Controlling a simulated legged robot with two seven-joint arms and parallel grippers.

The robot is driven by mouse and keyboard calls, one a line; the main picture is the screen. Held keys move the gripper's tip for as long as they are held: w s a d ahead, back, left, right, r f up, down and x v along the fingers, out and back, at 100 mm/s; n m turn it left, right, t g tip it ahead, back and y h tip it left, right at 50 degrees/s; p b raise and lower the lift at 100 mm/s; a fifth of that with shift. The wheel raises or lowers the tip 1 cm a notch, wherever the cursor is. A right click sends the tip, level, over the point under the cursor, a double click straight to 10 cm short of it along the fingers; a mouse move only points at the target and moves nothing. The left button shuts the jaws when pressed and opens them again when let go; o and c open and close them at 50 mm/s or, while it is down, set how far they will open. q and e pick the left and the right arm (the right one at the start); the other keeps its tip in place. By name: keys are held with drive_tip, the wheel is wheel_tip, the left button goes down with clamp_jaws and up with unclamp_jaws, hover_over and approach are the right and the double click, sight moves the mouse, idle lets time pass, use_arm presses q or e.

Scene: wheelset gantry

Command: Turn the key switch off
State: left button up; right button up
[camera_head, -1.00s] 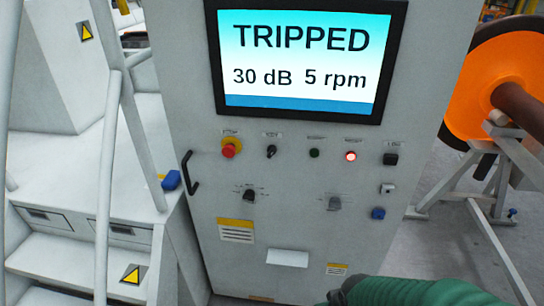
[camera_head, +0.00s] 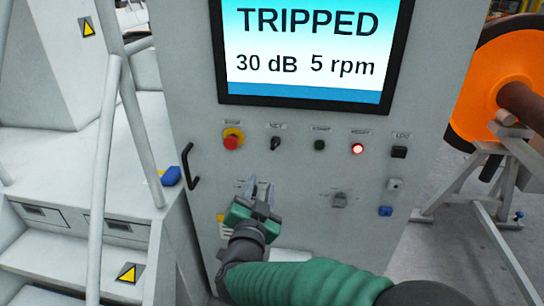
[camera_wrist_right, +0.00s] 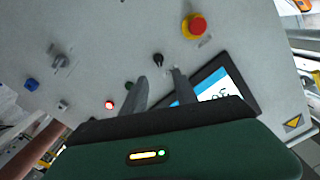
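The key switch (camera_head: 275,143) is a small black switch under the KEY label on the grey cabinet front, between the red stop button and the green start button. It also shows in the wrist view (camera_wrist_right: 157,59), just beyond my fingertips. My right gripper (camera_head: 260,188) is in front of the panel, below the key switch and apart from it in the picture. Its two grey fingers (camera_wrist_right: 160,84) are spread with nothing between them. It covers the lower left knob in the head view. My left gripper is out of view.
The red stop button (camera_head: 233,139) on its yellow collar is left of the key. The start button (camera_head: 319,145) and lit red reset button (camera_head: 357,148) are right. The screen (camera_head: 312,50) above reads TRIPPED, 30 dB, 5 rpm. A door handle (camera_head: 190,166) sticks out at left.

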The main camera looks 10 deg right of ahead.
sight(274, 147)
drive_tip(key=x, duration=0.5)
drive_tip(key=p+x, duration=0.1)
drive_tip(key=x, duration=0.5)
drive_tip(key=d+x, duration=0.1)
drive_tip(key=x, duration=0.5)
drive_tip(key=shift+s+r, duration=0.2)
drive_tip(key=shift+r, duration=0.1)
clamp_jaws()
